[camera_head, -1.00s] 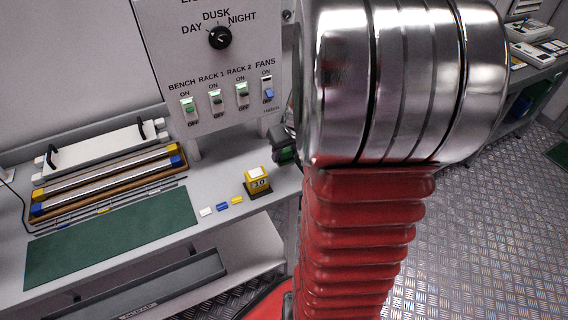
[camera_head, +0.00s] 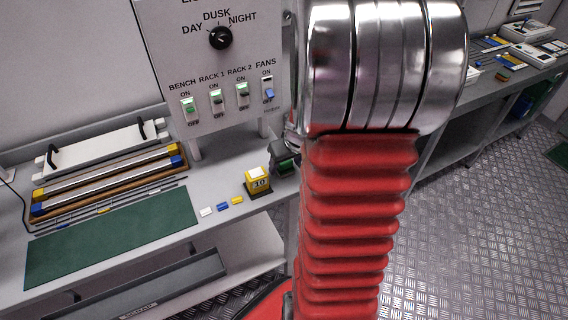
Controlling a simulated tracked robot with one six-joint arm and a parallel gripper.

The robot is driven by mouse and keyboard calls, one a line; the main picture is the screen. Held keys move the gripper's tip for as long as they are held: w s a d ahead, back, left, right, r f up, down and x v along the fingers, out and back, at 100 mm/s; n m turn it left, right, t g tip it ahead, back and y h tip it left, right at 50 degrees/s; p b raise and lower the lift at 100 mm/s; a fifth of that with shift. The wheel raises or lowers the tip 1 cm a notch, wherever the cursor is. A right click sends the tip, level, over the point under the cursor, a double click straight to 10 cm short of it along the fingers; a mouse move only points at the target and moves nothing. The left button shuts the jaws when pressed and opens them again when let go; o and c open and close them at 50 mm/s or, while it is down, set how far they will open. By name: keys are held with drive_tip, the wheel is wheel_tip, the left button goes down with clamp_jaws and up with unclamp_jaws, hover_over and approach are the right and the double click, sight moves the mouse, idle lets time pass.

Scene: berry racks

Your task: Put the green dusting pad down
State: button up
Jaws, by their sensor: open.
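A small dark block with a green face (camera_head: 286,166) shows at the left edge of my arm, just right of a yellow block on the bench. It may be the green dusting pad, but it is partly hidden by my arm and too small to be sure. I cannot tell whether it touches the bench.
The bench (camera_head: 222,180) holds the yellow block (camera_head: 257,182) marked 10, several small coloured pieces, a green mat (camera_head: 110,235) and a wooden tray of bars (camera_head: 110,182). A switch panel (camera_head: 210,60) stands behind. Another bench (camera_head: 480,95) is at the right.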

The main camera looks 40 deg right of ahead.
drive_tip(key=shift+f, duration=0.2)
drive_tip(key=v, duration=1.3)
drive_tip(key=shift+a+r, duration=0.25)
drive_tip(key=shift+r, duration=0.15)
idle(0.4)
drive_tip(key=s+a+r+n, duration=0.1)
drive_tip(key=s+a+r, duration=0.2)
drive_tip(key=a, duration=1)
drive_tip(key=s+a+r+n+t+y, duration=0.1)
drive_tip(key=a+r, duration=0.3)
drive_tip(key=a, duration=0.9)
drive_tip(key=shift+s+a+n, duration=0.2)
drive_tip(key=shift+s+n, duration=0.4)
drive_tip(key=shift+s, duration=0.25)
